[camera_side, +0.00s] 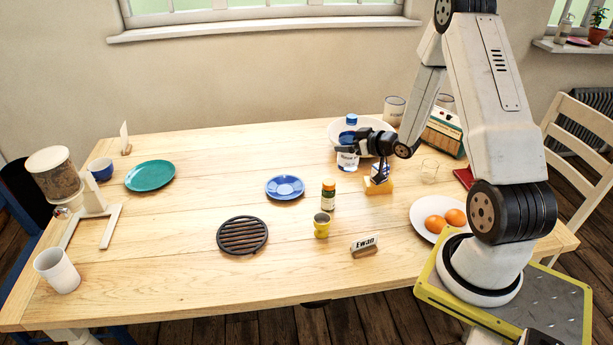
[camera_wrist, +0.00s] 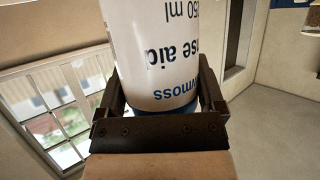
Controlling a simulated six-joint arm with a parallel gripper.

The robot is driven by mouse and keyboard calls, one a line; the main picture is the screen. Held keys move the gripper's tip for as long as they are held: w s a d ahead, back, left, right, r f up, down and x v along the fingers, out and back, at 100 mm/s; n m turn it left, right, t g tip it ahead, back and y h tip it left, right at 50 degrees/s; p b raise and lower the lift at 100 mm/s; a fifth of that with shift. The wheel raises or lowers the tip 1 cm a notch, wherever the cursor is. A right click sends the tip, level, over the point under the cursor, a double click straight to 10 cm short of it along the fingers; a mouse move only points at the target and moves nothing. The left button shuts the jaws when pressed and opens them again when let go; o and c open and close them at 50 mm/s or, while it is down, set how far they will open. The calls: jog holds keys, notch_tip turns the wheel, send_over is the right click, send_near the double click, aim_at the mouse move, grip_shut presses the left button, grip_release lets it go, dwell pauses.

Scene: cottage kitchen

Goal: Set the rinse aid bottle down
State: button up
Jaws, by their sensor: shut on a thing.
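The rinse aid bottle (camera_side: 347,161) is white with a blue cap and stands upright in my grip towards the back right of the table. My gripper (camera_side: 347,147) is shut on it from the right. In the side view I cannot tell if its base touches the table. In the wrist view the bottle (camera_wrist: 155,50) sits between both fingers of my gripper (camera_wrist: 162,95), its "rinse aid" lettering upside down in the picture.
A white bowl (camera_side: 334,128) is close behind the bottle. A yellow block (camera_side: 378,187) with a blue-and-white item and a clear glass (camera_side: 430,171) stand to the right. A blue saucer (camera_side: 285,187) and an orange-capped jar (camera_side: 328,196) are in front. Bare wood (camera_side: 225,150) lies left.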

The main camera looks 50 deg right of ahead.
jog(key=shift+w, duration=0.1)
jog(key=w+a+r, duration=0.2)
jog(key=w+a, duration=0.1)
jog(key=a, duration=0.5)
jog(key=w+a+r+n+y, duration=0.1)
jog(key=w+a, duration=0.1)
jog(key=a, duration=0.5)
jog(key=w+a+r, duration=0.2)
jog(key=w+a, duration=0.1)
jog(key=a, duration=0.5)
jog(key=s+f+n+y, duration=0.2)
jog(key=s+f+y, duration=0.1)
jog(key=s, duration=0.5)
jog(key=s+a+f+n+y, duration=0.1)
jog(key=s+f+n+y, duration=0.1)
jog(key=s+f, duration=0.4)
jog(key=shift+s+a+f+n+g+y, duration=0.2)
jog(key=shift+s+f+n+g+y, duration=0.15)
jog(key=shift+s, duration=0.55)
jog(key=shift+f, duration=1.95)
jog(key=shift+f, duration=0.15)
